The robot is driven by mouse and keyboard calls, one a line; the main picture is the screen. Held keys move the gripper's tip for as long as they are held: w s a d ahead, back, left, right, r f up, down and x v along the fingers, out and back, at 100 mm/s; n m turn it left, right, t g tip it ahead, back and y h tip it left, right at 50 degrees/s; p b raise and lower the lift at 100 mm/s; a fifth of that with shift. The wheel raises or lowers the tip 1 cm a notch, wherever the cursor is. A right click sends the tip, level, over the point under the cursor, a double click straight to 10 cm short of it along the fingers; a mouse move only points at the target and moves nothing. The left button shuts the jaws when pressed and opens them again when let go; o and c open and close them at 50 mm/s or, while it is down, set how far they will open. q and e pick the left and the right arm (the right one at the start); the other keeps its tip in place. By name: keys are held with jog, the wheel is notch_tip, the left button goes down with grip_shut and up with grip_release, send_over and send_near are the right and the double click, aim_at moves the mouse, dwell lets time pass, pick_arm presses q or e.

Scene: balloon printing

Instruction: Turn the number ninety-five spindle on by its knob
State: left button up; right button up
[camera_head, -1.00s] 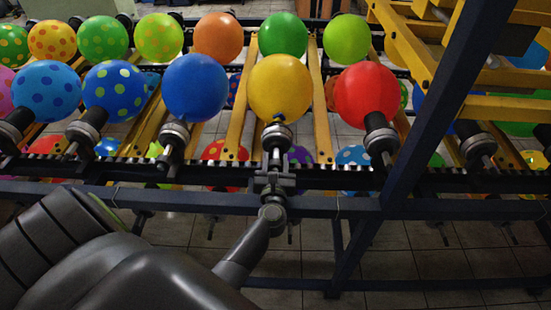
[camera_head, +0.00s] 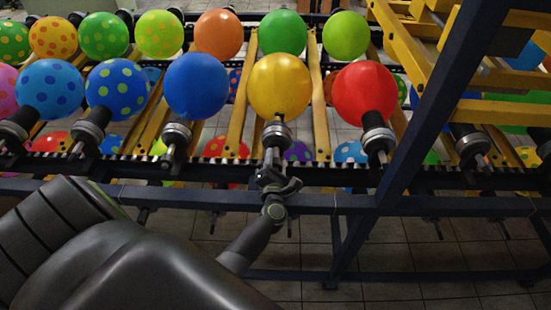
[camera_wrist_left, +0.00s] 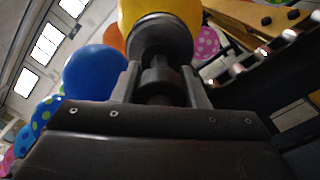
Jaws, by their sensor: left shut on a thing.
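The yellow balloon (camera_head: 279,88) sits on a spindle (camera_head: 277,134) in the near row, between a blue and a red balloon. My left gripper (camera_head: 272,174) is at the near end of this spindle, rolled to one side. In the left wrist view its two fingers (camera_wrist_left: 162,84) are shut on the spindle's dark knob (camera_wrist_left: 158,76), one on each side, with the yellow balloon (camera_wrist_left: 160,10) just beyond. No number is readable on the spindle. My right gripper is not in view.
Neighbouring spindles carry a blue balloon (camera_head: 196,87) and a red balloon (camera_head: 364,93). A dark rail (camera_head: 320,204) runs across below the spindles. A dark slanted post (camera_head: 420,120) stands to the right of the gripper. Tiled floor shows below.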

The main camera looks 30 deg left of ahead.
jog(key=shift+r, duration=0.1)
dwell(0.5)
pick_arm(q)
jog(key=o, duration=1)
